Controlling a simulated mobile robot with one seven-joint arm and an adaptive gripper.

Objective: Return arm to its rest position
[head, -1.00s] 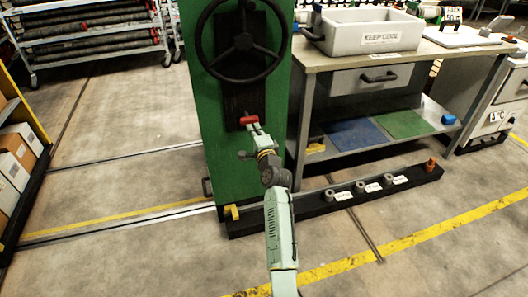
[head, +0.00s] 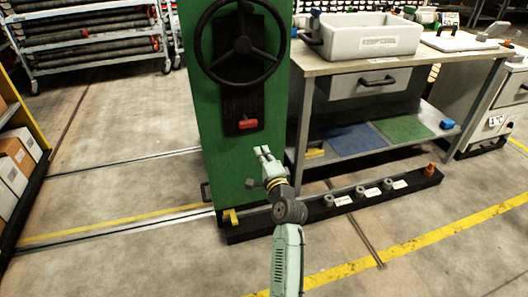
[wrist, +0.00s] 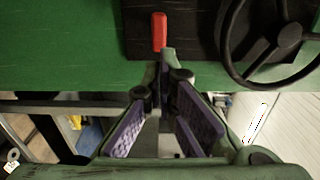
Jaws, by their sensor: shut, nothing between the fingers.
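My gripper (head: 262,151) is at the end of my pale green arm, in front of the green cabinet, below and to the right of the red handle. It is apart from the red handle (head: 248,124), which sits on a dark plate on the cabinet's front. In the wrist view my gripper (wrist: 165,62) has its fingertips together with nothing held, and purple pads show on its fingers. The red handle (wrist: 159,32) stands just beyond the fingertips there.
The green cabinet (head: 205,120) carries a black handwheel (head: 204,50). To its right is a workbench (head: 420,68) with a white bin (head: 350,38). A low black rail (head: 300,212) with several grey pegs lies on the floor. Open floor (head: 110,250) is at the left.

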